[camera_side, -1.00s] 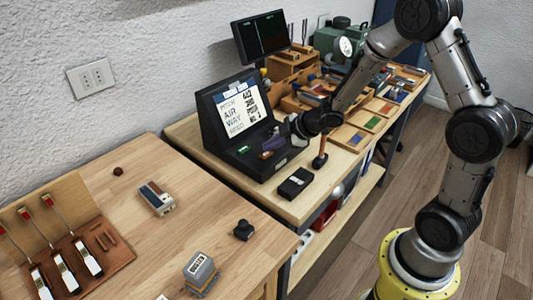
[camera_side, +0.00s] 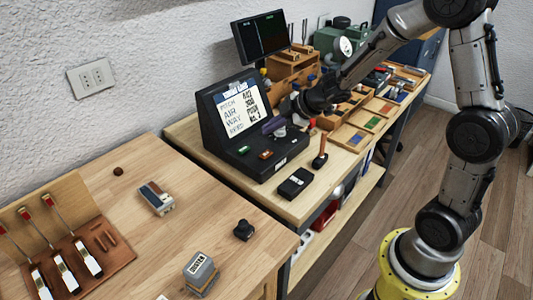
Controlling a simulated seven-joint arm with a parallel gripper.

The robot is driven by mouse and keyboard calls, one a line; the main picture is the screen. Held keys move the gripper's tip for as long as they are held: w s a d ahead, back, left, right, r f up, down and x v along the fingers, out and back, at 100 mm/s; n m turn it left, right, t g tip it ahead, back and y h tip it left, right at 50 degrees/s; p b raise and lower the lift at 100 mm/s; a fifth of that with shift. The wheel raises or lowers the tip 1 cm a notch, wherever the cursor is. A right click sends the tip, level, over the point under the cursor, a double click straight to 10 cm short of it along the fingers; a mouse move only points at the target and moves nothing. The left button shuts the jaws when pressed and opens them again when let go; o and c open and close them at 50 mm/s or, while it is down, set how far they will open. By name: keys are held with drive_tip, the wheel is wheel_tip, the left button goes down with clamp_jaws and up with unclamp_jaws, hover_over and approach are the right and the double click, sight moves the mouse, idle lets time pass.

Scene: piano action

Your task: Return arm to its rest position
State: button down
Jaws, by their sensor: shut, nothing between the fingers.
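My gripper (camera_side: 274,125) hangs in front of the black console (camera_side: 235,140), over its lower panel and beside the lit text screen (camera_side: 238,108). Its fingers look dark purple, small and shut, with nothing visible between them. It seems to be above the console panel, clear of the buttons. My arm reaches to it from the upper right. A green button (camera_side: 244,150) and an orange button (camera_side: 265,154) show on the panel below it.
A black box (camera_side: 295,183) and an upright wooden-handled tool (camera_side: 321,152) stand on the bench right of the console. Wooden trays (camera_side: 347,137) lie behind. A dark monitor (camera_side: 262,36) rises above the console.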

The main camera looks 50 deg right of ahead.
drive_tip(key=shift+a+r, duration=0.15)
drive_tip(key=shift+a, duration=0.05)
drive_tip(key=s+r+m+t+h, duration=0.2)
drive_tip(key=s+r, duration=0.2)
drive_tip(key=r, duration=0.5)
drive_tip(key=s+r+m+t+h, duration=0.15)
drive_tip(key=s+r, duration=0.25)
drive_tip(key=r, duration=0.5)
drive_tip(key=s+a+f+m+g+y, duration=0.1)
drive_tip(key=s+a+f+m+g, duration=0.1)
drive_tip(key=s, duration=0.8)
drive_tip(key=s+a+f+m+g, duration=0.2)
drive_tip(key=s+f+m+g, duration=0.3)
drive_tip(key=s, duration=0.6)
drive_tip(key=shift+s+f+m+y, duration=0.2)
drive_tip(key=shift+f+m+y, duration=0.2)
drive_tip(key=shift+f, duration=0.25)
